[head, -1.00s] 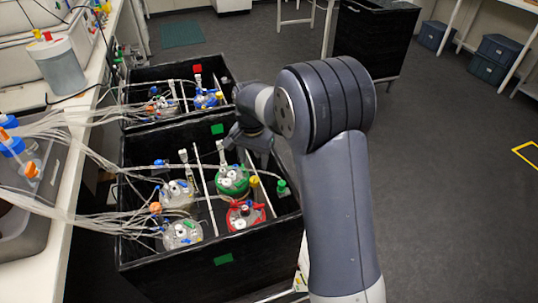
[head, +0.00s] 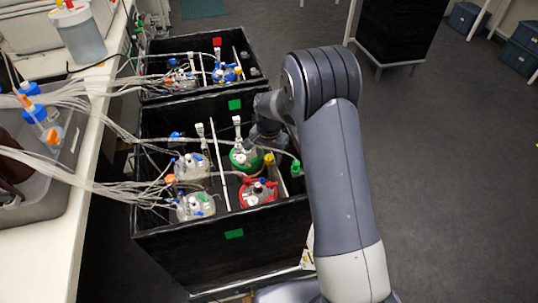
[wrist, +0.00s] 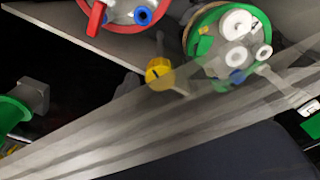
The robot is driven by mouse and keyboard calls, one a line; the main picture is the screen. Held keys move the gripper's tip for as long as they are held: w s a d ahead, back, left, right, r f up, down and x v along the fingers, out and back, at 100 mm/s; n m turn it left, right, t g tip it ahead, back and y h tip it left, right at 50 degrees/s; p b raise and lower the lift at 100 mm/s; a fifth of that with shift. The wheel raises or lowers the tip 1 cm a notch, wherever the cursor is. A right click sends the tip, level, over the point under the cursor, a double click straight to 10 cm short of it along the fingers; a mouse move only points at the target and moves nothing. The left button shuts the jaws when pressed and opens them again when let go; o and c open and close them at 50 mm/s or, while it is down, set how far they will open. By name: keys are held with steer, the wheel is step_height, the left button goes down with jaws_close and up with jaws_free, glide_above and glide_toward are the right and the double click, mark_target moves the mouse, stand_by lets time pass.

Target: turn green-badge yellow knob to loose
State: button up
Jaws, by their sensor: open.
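The yellow knob (head: 269,158) is in the front black box, between the green-ringed vessel (head: 242,160) and the red-ringed vessel (head: 258,193). The knob also shows in the wrist view (wrist: 160,74), near the middle, with a dark mark on its face. Green badges (head: 235,104) are on the box walls. My gripper (head: 265,136) is low in the box beside the green-ringed vessel, just behind the knob in the head view. It is open; its fingertips are hard to make out. No contact with the knob is visible.
Pale translucent streaks (wrist: 120,130) cross the wrist view below the knob. A green-capped part (head: 296,167) stands at the right wall. The floor at right is open.

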steer(key=shift+c, duration=0.3)
steer(key=c, duration=0.9)
